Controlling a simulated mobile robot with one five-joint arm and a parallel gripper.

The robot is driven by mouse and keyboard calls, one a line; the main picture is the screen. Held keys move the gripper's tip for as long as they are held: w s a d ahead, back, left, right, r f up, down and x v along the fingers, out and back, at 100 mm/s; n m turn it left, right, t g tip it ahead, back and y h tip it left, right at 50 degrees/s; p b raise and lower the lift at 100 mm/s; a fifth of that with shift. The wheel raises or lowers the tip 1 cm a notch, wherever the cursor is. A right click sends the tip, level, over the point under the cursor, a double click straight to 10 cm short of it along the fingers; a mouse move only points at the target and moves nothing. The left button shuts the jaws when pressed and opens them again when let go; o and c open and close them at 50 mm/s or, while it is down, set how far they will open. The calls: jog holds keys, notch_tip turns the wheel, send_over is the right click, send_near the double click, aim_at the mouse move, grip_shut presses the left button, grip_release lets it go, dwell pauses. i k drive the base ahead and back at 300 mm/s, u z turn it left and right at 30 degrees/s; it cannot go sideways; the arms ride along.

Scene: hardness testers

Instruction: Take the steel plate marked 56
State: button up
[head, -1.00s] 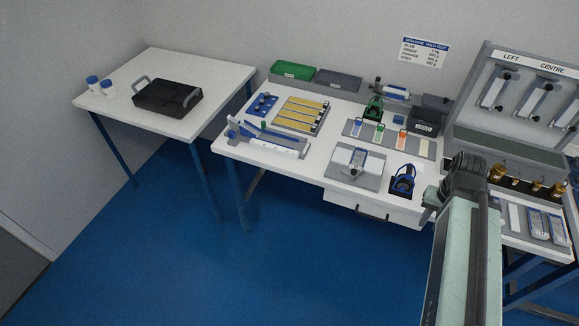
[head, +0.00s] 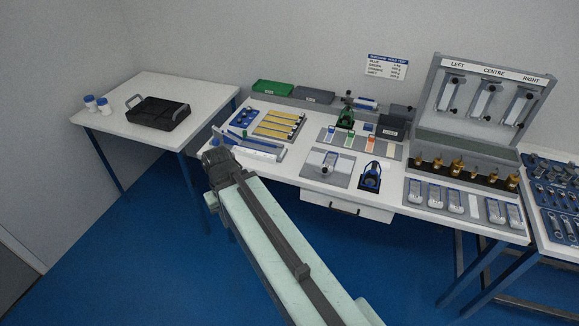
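No marking 56 can be read at this size, so I cannot tell which piece is the steel plate. Several silvery pieces lie on a grey tray (head: 462,215) at the bench's front right, with a pale strip (head: 474,203) among them. Several colour-ended plates lie on a grey board (head: 326,134) at the middle of the bench. My arm reaches up from the bottom of the head view to a dark joint in front of the bench's left end. My gripper's fingers are not visible; they appear hidden beyond or below that joint.
A blue-handled device (head: 371,177) and a clamp fixture (head: 328,163) stand at the bench's front. A white side table (head: 150,90) holds a black tray (head: 158,113). A rack (head: 487,92) marked LEFT, CENTRE, RIGHT stands at the back right. Blue floor (head: 120,250) is clear at left.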

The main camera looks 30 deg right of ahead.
aim_at(331, 160)
jog(key=u, duration=0.2)
jog(key=i, duration=1)
jog(key=z, duration=0.1)
